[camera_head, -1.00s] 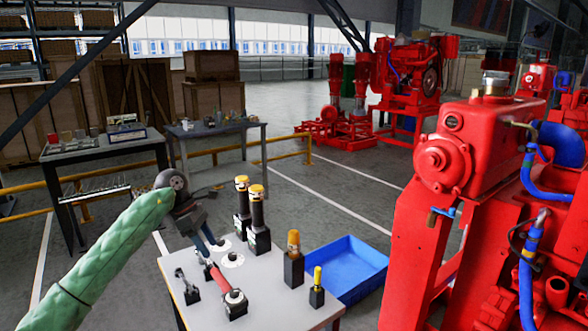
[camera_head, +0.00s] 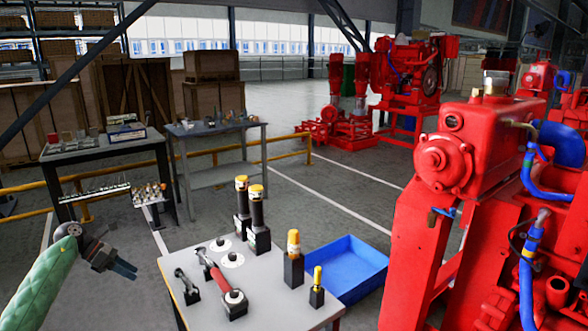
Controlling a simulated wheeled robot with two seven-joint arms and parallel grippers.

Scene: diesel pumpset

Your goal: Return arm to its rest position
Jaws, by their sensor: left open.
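My left arm comes in at the lower left in a green sleeve. My left gripper (camera_head: 124,268) is open and empty, with its dark fingers pointing right. It is in the air to the left of the grey work table (camera_head: 268,282), apart from it. My right gripper is not in view.
The table holds two yellow-capped black cylinders (camera_head: 258,215), yellow-topped tools on black stands (camera_head: 293,258), a red-handled tool (camera_head: 216,275) and a wrench (camera_head: 184,282). A blue tray (camera_head: 352,262) is behind right. A red engine (camera_head: 450,160) fills the right. Yellow railing (camera_head: 290,143) runs behind.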

